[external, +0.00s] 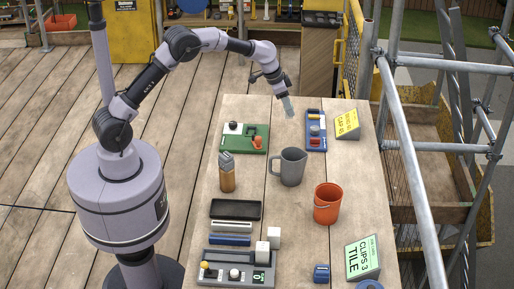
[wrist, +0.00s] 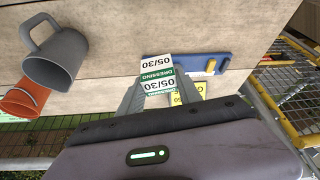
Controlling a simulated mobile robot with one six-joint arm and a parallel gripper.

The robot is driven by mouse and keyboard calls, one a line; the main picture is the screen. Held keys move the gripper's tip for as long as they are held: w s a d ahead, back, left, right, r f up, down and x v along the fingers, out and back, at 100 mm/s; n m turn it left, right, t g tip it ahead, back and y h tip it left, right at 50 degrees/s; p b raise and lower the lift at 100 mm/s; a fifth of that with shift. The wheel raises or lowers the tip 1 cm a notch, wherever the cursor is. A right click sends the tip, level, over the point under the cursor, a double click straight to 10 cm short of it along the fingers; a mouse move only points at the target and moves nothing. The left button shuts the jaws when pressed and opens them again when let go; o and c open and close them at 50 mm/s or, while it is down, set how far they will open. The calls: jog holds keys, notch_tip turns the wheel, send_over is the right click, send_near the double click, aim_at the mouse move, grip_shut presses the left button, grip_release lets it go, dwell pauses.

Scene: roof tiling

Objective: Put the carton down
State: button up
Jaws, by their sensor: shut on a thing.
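My gripper (external: 281,88) is at the end of the arm, over the far part of the wooden table (external: 340,220). In the wrist view my gripper (wrist: 155,97) is shut on a small carton (wrist: 157,65), white and green with "DRESSING" and "05/30" on it. In the external view the carton (external: 288,106) shows as a small pale shape below the jaws, between the green tray and the blue tray. It looks held above the tabletop, but I cannot tell the exact gap.
A grey mug (external: 291,168), an orange bucket (external: 327,205) and a brown bottle (external: 227,173) stand nearby. The green tray (external: 245,138) lies left, the blue tray (external: 316,130) right, beside a yellow sign (external: 347,122). Scaffold poles (external: 405,150) run along the table's right side.

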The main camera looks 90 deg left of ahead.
jog(key=s+d+r+m+h+b, duration=0.15)
jog(key=s+d, duration=0.25)
jog(key=d, duration=1.2)
jog(key=s+d+r+m+b, duration=0.2)
jog(key=s+d+m+b, duration=0.1)
jog(key=d, duration=1.2)
jog(key=s+d+f+m+h+b, duration=0.1)
jog(key=s+d+f+m, duration=0.1)
jog(key=s+d, duration=0.85)
jog(key=f, duration=1)
jog(key=shift+s, duration=0.3)
jog(key=shift+m, duration=0.25)
jog(key=w+d+p, duration=0.1)
jog(key=w, duration=0.4)
jog(key=w+f, duration=0.1)
jog(key=w, duration=0.4)
jog(key=w+d+p, duration=0.1)
jog(key=w, duration=0.4)
jog(key=shift+d+f+p, duration=0.3)
jog(key=shift+d, duration=0.05)
jog(key=shift+w+f, duration=0.15)
jog(key=shift+f+b, duration=1.3)
jog(key=shift+f, duration=0.55)
jog(key=o, duration=1)
jog(key=shift+r, duration=0.1)
